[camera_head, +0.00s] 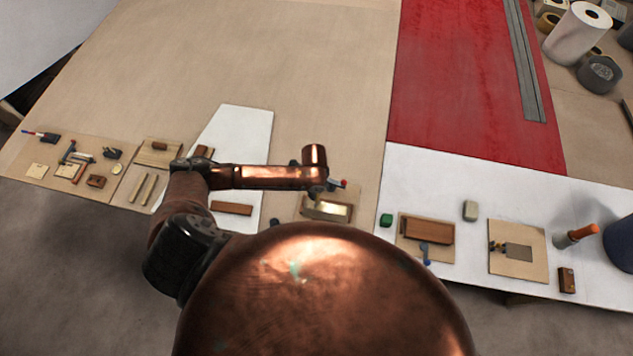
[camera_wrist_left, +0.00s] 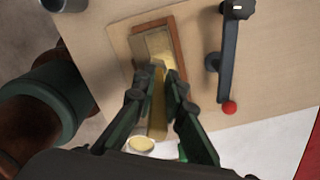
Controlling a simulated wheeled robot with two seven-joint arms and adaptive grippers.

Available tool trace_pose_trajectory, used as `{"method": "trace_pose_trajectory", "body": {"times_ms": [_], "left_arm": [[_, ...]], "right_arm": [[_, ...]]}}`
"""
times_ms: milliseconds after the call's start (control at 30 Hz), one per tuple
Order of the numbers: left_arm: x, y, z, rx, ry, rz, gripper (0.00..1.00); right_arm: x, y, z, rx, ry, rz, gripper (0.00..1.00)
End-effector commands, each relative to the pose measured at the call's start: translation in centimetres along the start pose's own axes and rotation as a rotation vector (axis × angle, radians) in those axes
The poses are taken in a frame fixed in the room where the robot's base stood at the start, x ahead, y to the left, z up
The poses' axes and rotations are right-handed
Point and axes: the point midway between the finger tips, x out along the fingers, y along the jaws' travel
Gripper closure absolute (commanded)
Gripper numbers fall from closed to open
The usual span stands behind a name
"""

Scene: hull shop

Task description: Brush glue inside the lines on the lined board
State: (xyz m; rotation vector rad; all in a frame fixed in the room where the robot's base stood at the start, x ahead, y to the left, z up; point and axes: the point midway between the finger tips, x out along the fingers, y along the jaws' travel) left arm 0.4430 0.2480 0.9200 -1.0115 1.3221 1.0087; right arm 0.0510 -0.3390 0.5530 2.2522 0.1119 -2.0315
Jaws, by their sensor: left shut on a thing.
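The lined board (camera_wrist_left: 147,42), a pale narrow panel on a brown wooden block, lies under my left gripper (camera_wrist_left: 160,84) in the left wrist view. The gripper is shut on the brush (camera_wrist_left: 157,115), whose yellowish handle runs between its fingers. The brush's far end is over or on the board near a yellowish patch; contact is unclear. Any lines are too small to make out. In the head view the board (camera_head: 328,210) shows at the end of my left arm, and the left gripper (camera_head: 318,190) is mostly hidden. My right gripper is not in view.
A dark clamp (camera_wrist_left: 228,60) with a red knob stands right of the board. A pale yellow disc (camera_wrist_left: 140,144) is near the gripper, and a grey cylinder (camera_wrist_left: 66,3) at upper left. Other blocks and tools line the table's front edge; its middle is clear.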

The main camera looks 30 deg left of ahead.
Motion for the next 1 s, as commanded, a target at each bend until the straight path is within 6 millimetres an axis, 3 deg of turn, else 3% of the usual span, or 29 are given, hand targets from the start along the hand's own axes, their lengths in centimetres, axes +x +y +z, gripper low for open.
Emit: {"method": "trace_pose_trajectory", "body": {"times_ms": [33, 500, 800, 1000], "left_arm": [[-1.3, 0.0, 0.2, -0.002, -0.001, -0.003, 1.00], [-5.1, 0.3, 0.5, -0.011, -0.002, -0.002, 1.00], [-7.0, 0.1, 0.3, -0.005, -0.001, -0.003, 1.00], [-7.0, 0.1, 0.2, -0.004, -0.001, -0.002, 1.00]], "right_arm": [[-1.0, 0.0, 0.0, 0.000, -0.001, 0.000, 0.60], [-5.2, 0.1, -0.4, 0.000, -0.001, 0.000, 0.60], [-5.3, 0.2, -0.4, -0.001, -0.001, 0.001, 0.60], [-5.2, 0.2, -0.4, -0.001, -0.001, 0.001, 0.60]]}}
